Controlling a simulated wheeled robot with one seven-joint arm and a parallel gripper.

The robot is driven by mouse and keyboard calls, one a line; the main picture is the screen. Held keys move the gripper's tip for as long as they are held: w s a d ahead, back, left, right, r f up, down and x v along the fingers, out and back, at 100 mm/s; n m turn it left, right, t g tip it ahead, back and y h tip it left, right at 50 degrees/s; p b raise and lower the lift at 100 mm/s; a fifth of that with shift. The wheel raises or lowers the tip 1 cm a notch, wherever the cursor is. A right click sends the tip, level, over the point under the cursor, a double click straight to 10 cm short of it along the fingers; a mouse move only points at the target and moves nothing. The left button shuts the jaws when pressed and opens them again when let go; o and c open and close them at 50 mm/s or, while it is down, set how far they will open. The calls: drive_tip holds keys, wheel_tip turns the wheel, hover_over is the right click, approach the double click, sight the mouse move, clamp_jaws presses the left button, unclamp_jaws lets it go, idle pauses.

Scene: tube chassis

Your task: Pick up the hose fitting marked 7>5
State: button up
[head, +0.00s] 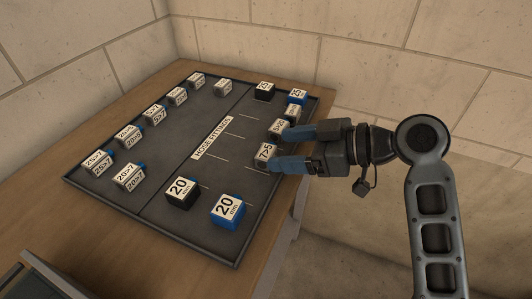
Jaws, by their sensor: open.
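The hose fitting marked 7>5 (265,155) is a small light block with a white label, standing in the right part of the dark tray. My gripper (281,148) reaches in from the right with two blue-tipped fingers, spread apart and empty. The near finger's tip is close beside the 7>5 fitting, on its right; I cannot tell whether they touch. The far finger's tip is by the block marked 5>20 (278,130), just behind the 7>5 fitting. The right side of the 7>5 fitting is partly hidden by the near finger.
The tray (90,208) lies on a wooden table (152,267) with a "HOSE FITTINGS" label (212,138). A black 20 mm block (182,193) and a blue one (228,211) stand nearer. Several fittings line the left; 25 blocks (264,91) stand at the back. Stone walls rise behind.

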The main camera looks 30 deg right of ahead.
sight(266, 149)
drive_tip(key=x, duration=0.3)
drive_tip(key=shift+w+a, duration=0.1)
drive_tip(key=shift+w, duration=0.05)
drive_tip(key=c, duration=0.8)
drive_tip(key=shift+r, duration=0.1)
drive_tip(key=shift+c, duration=0.2)
